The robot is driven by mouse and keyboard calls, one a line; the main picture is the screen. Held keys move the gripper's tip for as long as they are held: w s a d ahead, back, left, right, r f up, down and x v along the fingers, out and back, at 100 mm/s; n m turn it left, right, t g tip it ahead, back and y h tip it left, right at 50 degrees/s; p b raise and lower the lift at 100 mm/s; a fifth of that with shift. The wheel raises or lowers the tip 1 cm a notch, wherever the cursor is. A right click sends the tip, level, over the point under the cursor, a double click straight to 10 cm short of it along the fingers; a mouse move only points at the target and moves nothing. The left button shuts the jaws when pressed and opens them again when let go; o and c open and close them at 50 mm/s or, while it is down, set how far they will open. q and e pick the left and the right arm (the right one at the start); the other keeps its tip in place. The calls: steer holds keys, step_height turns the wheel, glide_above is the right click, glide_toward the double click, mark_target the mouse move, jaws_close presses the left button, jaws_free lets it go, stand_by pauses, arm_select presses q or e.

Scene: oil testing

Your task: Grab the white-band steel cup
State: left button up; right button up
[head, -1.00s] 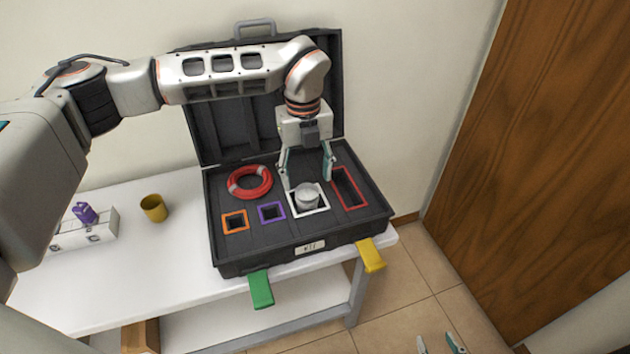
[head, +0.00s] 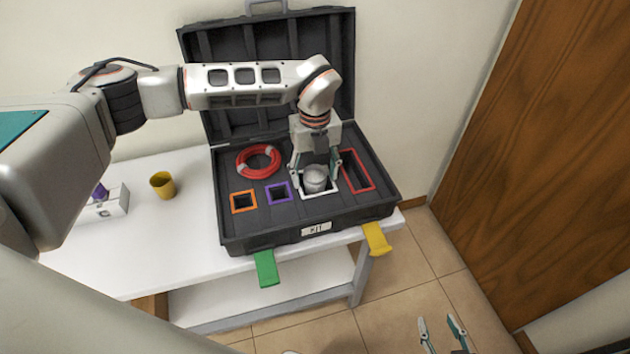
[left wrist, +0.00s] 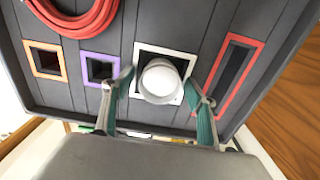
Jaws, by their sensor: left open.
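The steel cup (head: 315,178) stands in the white-framed compartment (head: 318,195) of the black case. In the left wrist view the cup (left wrist: 161,80) shows its round top, with the white frame (left wrist: 178,53) around it. My left gripper (head: 318,182) reaches down over the compartment. Its fingers are open, one on each side of the cup, and the wrist view (left wrist: 160,100) shows gaps between them and the cup. My right gripper (head: 441,328) is at the bottom edge of the head view, with its fingers apart and empty.
The open case (head: 240,225) sits on a white table (head: 150,240). Beside the cup are a red frame (head: 371,186), a purple frame (head: 278,202), an orange frame (head: 232,210) and a red coil (head: 246,172). A yellow cup (head: 163,184) stands on the table at left.

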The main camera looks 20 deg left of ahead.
arm_select(q)
steer(key=c, duration=1.2)
steer(key=shift+c, duration=0.2)
steer(key=shift+r, duration=0.15)
